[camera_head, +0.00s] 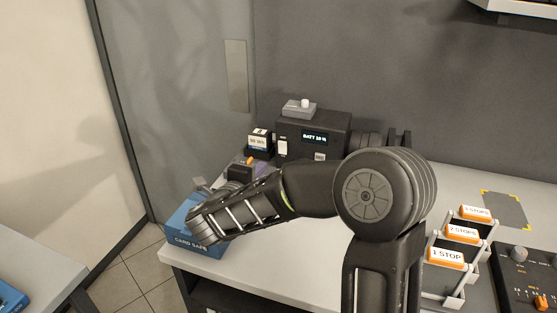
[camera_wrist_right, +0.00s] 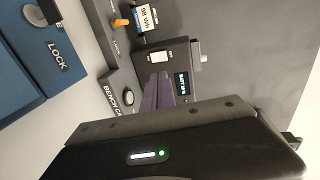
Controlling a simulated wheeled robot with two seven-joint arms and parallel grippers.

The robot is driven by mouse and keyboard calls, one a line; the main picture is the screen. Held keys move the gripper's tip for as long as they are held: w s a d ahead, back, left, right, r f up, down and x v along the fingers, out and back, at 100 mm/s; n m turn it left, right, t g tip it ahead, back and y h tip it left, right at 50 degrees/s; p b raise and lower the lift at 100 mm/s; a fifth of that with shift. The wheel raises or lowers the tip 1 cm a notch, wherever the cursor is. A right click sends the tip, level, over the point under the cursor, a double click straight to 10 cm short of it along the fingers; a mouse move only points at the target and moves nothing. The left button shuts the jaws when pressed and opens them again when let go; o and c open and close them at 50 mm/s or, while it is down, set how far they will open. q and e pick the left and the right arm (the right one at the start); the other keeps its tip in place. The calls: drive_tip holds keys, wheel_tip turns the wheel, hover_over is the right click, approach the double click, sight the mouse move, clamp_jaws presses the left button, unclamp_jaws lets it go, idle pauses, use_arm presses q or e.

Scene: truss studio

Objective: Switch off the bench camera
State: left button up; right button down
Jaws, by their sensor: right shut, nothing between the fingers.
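The bench camera is a dark box (camera_head: 312,135) on the bench against the back panel, its small display lit with text starting "BATT". The display and front also show in the right wrist view (camera_wrist_right: 182,86). A plate lettered "BENCH CA…" carries a pale round button (camera_wrist_right: 128,97); the rest of the lettering is hidden. My left gripper is not in view.
A blue "CARD SAFE" box (camera_head: 193,232) stands at the bench's front left, partly under my right wrist. A battery labelled Wh (camera_head: 259,140) and an orange lever marked LOCK (camera_wrist_right: 122,22) are left of the camera. Labelled orange-fronted holders (camera_head: 446,256) stand at right.

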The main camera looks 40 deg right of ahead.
sight(282, 146)
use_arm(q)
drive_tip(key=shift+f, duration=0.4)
use_arm(e)
drive_tip(key=shift+f, duration=0.4)
